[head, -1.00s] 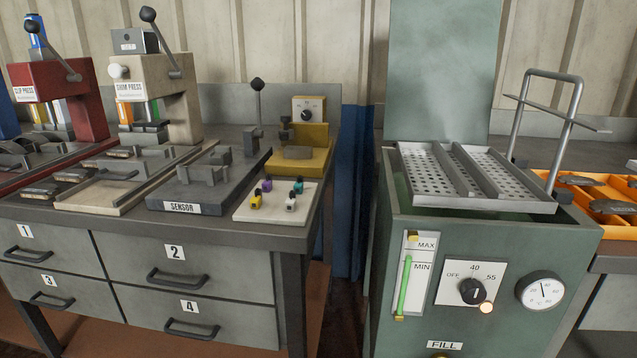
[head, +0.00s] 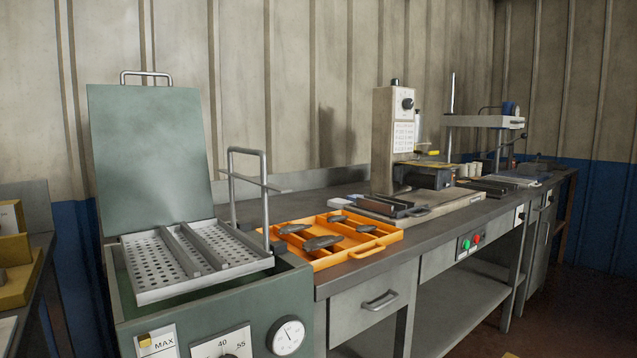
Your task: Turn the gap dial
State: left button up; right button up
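A black knob (head: 407,104) sits high on the front of an upright beige machine (head: 388,140) standing on the right-hand bench. A printed white chart (head: 404,137) is below the knob. The knob's setting is too small to read, and no label shows whether it is the gap dial. A yellow fixture (head: 14,268) is cut off at the left edge, with only part of its upper panel visible. Neither of my grippers is in view.
A green washer (head: 215,305) with a raised lid (head: 150,150) and a perforated tray (head: 160,277) stands front left. An orange tray (head: 385,237) with several dark brake shoes is beside it. The bench (head: 340,285) carries green and red buttons (head: 470,242). Floor shows at lower right.

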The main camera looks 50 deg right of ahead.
aim_at(408, 104)
jog(key=z, duration=2.15)
